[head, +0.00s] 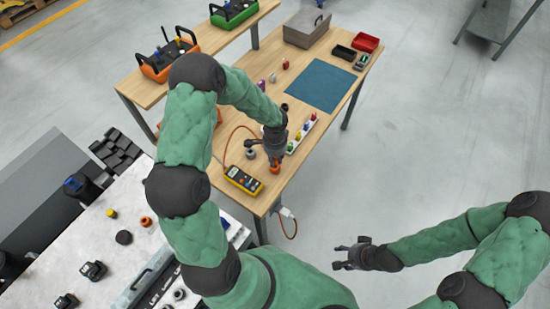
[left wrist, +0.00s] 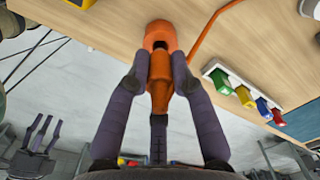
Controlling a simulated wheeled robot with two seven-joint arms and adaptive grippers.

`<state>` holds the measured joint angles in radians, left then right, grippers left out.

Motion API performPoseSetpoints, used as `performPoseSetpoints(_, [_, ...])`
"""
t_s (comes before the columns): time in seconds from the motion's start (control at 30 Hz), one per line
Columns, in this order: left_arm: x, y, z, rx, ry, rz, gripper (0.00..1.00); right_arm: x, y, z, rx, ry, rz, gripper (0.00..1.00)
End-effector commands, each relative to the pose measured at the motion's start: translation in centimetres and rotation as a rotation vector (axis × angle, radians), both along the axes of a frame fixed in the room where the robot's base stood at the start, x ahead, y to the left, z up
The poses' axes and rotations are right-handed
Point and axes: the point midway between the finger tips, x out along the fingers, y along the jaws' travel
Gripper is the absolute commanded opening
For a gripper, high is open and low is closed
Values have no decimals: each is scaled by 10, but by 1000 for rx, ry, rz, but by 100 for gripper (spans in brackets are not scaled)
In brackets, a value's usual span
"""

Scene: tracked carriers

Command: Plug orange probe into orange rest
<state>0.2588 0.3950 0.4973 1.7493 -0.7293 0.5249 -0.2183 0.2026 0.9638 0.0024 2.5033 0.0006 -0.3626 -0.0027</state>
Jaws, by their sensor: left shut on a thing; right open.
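The orange rest (head: 275,168) sits near the front edge of the wooden table. In the left wrist view the orange rest (left wrist: 160,33) shows a dark opening facing my fingers. My left gripper (head: 275,158) is over the rest, its fingers pointing down. It is shut on the orange probe (left wrist: 159,97), which lies between both fingers and lines up with the rest's opening. The probe's front end overlaps the opening's edge; I cannot tell how deep it is. My right gripper (head: 350,256) is open and empty, away from the table over the floor.
A yellow meter (head: 243,180) lies left of the rest, with an orange cable (head: 226,142). A grey round piece (head: 250,153) and a white strip with coloured plugs (head: 301,135) are close by. A blue mat (head: 320,86) lies farther back.

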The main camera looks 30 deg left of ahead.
Motion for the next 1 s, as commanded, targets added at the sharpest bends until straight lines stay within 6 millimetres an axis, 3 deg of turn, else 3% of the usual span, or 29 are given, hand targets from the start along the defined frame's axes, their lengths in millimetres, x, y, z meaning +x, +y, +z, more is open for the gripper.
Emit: performPoseSetpoints(1.0, [0, 0, -22, 0, -1, 0, 0, 0, 0, -20, 0, 0, 0, 51])
